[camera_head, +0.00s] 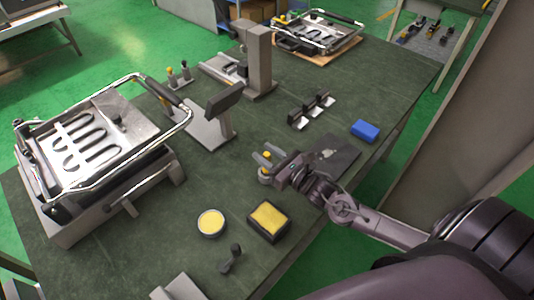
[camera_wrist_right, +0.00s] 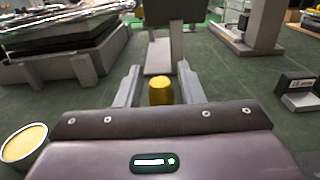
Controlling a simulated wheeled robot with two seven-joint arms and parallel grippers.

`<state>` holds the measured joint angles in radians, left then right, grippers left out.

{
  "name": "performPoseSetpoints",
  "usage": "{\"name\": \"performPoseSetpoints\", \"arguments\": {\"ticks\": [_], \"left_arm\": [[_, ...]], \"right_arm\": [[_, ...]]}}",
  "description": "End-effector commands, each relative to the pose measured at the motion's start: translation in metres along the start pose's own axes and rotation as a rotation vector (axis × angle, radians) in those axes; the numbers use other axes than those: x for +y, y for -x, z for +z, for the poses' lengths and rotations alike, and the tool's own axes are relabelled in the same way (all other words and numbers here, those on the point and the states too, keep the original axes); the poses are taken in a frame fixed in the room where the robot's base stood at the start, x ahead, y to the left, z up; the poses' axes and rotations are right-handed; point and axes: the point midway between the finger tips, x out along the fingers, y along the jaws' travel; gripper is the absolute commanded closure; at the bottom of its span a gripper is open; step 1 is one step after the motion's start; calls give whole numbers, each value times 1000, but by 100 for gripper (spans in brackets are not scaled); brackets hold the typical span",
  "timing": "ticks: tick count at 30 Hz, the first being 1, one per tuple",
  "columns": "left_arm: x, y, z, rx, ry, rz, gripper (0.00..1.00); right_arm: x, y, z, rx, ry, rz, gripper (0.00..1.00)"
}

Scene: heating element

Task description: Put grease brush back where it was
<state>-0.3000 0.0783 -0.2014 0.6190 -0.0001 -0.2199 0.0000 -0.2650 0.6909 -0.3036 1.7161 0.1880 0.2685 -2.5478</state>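My right gripper (camera_head: 268,158) is over the middle of the table, with its fingers on either side of the grease brush. The brush's yellow handle end (camera_head: 267,154) shows between the fingers, and it also shows in the right wrist view (camera_wrist_right: 161,91). The lower part of the brush is mostly hidden. A small holder (camera_head: 179,80) with a yellow-topped and a dark-topped upright piece stands at the table's far left edge. A round tin of yellow grease (camera_head: 210,222) stands in front of the gripper, and shows in the wrist view (camera_wrist_right: 22,143). My left gripper is not in view.
A metal heating-plate device (camera_head: 90,143) with a handle fills the left of the table (camera_head: 335,105). A grey stand (camera_head: 212,122) and a taller press (camera_head: 258,60) are behind the gripper. A yellow sponge box (camera_head: 268,220), black clamps (camera_head: 311,108) and a blue box (camera_head: 365,131) are nearby.

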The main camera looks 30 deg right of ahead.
Motion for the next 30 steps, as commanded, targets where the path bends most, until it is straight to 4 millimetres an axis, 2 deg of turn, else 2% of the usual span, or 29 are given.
{"name": "performPoseSetpoints", "arguments": {"ticks": [2, 10, 13, 17, 30], "left_arm": [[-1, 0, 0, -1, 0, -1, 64], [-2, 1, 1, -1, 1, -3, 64], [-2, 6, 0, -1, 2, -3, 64], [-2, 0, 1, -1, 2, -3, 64], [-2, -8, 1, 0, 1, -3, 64]], "right_arm": [[0, 0, 0, 0, 0, 0, 55], [0, 0, 1, 0, 0, -1, 55], [0, 0, 7, -1, 0, -1, 55], [0, 17, 1, 3, 1, -1, 55], [1, 95, 2, 4, 0, 1, 55]]}}
